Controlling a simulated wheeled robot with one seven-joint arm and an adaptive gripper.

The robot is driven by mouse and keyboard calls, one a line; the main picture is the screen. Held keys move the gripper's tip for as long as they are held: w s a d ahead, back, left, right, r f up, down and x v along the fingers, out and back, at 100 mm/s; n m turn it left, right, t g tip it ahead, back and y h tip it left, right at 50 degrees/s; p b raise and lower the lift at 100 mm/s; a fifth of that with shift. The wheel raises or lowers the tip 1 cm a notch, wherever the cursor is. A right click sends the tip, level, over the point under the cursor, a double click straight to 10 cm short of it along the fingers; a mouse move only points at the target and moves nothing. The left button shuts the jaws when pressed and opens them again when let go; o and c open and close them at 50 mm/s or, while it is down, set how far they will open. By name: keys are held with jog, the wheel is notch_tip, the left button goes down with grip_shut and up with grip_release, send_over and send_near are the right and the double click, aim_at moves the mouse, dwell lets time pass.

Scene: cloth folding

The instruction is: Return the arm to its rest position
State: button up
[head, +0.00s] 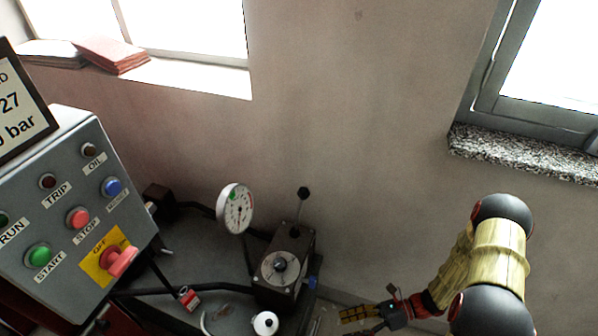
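My arm reaches in from the lower right, with black joints and a straw-coloured cover on its links. I see no cloth in this view.
A grey control panel (62,215) with buttons and a red switch (121,262) stands at left. A round gauge (236,209), a valve block with a lever (284,265) and a white round part (265,323) are at bottom centre. A granite sill (520,158) juts out at right.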

jog(key=s+d+r+n+h, duration=0.1)
jog(key=d+r+n+h, duration=0.25)
jog(key=r+n, duration=0.35)
jog(key=d+r+n+h, duration=0.2)
jog(key=r+n+h, duration=0.35)
jog(key=r, duration=0.35)
jog(key=s+d+r+n+h, duration=0.1)
jog(key=d+r+n+h, duration=0.2)
jog(key=r+n, duration=0.4)
jog(key=s+a+r+n+t+h, duration=0.1)
jog(key=r+t, duration=0.3)
jog(key=r, duration=0.6)
jog(key=s+a+r+n+t+h, duration=0.1)
jog(key=a+r+n+t, duration=0.2)
jog(key=r, duration=0.8)
jog(key=shift+s+a+n+t+h, duration=0.4)
jog(key=shift+n+t, duration=0.1)
jog(key=shift+n, duration=0.15)
jog(key=shift+r, duration=0.1)
